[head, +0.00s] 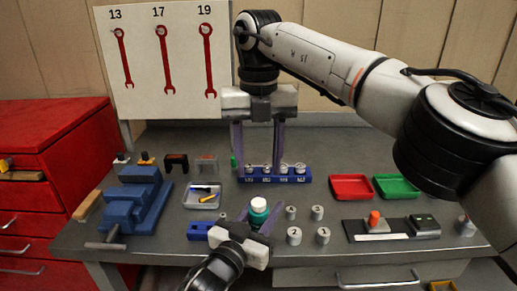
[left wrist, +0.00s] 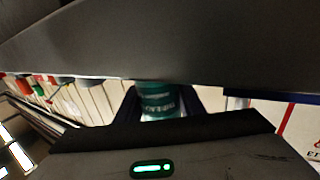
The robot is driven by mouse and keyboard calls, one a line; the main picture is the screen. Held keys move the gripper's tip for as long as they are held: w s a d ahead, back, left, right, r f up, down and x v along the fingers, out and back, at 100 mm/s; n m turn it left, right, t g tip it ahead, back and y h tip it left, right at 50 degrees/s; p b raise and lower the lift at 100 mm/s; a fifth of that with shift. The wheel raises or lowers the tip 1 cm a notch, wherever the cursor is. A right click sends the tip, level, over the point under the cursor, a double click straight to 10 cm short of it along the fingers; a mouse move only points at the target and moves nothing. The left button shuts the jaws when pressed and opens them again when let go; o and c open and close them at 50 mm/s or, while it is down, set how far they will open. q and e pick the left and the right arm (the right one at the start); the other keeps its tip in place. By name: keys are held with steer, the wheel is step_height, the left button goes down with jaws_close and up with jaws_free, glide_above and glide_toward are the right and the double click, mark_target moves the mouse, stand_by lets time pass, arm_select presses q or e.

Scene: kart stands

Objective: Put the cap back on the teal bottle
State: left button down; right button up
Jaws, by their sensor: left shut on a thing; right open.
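The teal bottle (head: 257,217) stands upright between the fingers of my left gripper (head: 254,222), which is shut on it low over the front of the bench. Its top looks pale; I cannot tell whether that is a bare neck or a cap. In the left wrist view the bottle (left wrist: 157,98) shows between the fingers with pale lettering. No separate cap can be made out.
The blue rack (head: 275,180) holds several silver pieces. Several silver cylinders (head: 294,236) stand right of the bottle. A blue vise (head: 140,205) and a clear tray (head: 203,196) are left. Red (head: 351,187) and green (head: 396,187) trays lie right, behind a dark panel (head: 392,229).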

mark_target(254, 225)
steer(key=shift+r, duration=1.55)
arm_select(q)
steer(key=c, duration=1.1)
jaws_free()
steer(key=shift+s, duration=0.1)
steer(key=v, duration=1)
steer(key=shift+s, duration=0.1)
arm_select(e)
steer(key=shift+f, duration=0.15)
steer(key=shift+s, duration=0.1)
